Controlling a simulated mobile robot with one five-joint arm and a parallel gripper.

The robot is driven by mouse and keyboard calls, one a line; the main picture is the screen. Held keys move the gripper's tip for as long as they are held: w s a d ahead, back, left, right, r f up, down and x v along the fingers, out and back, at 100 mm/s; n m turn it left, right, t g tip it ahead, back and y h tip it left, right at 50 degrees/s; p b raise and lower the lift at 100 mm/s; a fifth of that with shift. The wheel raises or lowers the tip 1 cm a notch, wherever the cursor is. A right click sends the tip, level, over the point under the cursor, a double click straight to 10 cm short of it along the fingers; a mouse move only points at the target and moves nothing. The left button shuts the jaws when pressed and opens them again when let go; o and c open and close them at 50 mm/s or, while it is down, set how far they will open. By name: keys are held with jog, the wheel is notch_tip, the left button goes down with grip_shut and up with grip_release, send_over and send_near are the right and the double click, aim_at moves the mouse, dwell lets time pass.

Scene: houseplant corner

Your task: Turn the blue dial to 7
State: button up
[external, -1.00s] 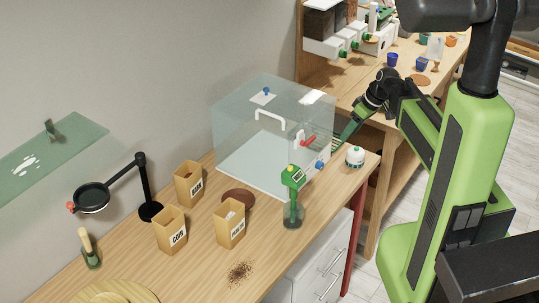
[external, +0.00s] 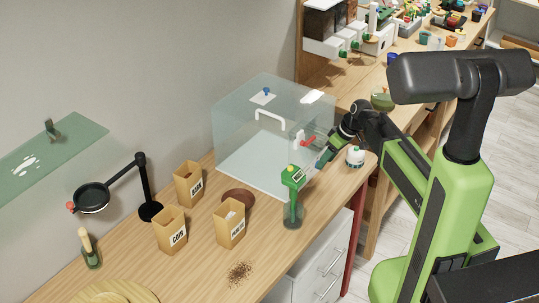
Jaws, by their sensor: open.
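The clear box (external: 240,135) stands on the wooden bench, with a white handle and a red lever (external: 308,141) at its right-hand face. The blue dial low on that face is hidden now behind my gripper and cannot be made out. My gripper (external: 320,162) is open, close to that face, below and right of the red lever. Whether it touches the dial cannot be told. A small blue knob (external: 267,91) sits on a white plate on top of the box.
A green-topped sprayer (external: 293,190) stands just left of and below my gripper. A white round pot (external: 355,156) stands close on its right, near the bench edge. Seed boxes (external: 230,222) stand further left. The front of the bench holds spilled soil (external: 239,272).

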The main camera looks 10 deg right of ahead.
jog(key=shift+b+x, duration=0.55)
jog(key=shift+x, duration=0.6)
jog(key=shift+c, duration=0.2)
grip_shut()
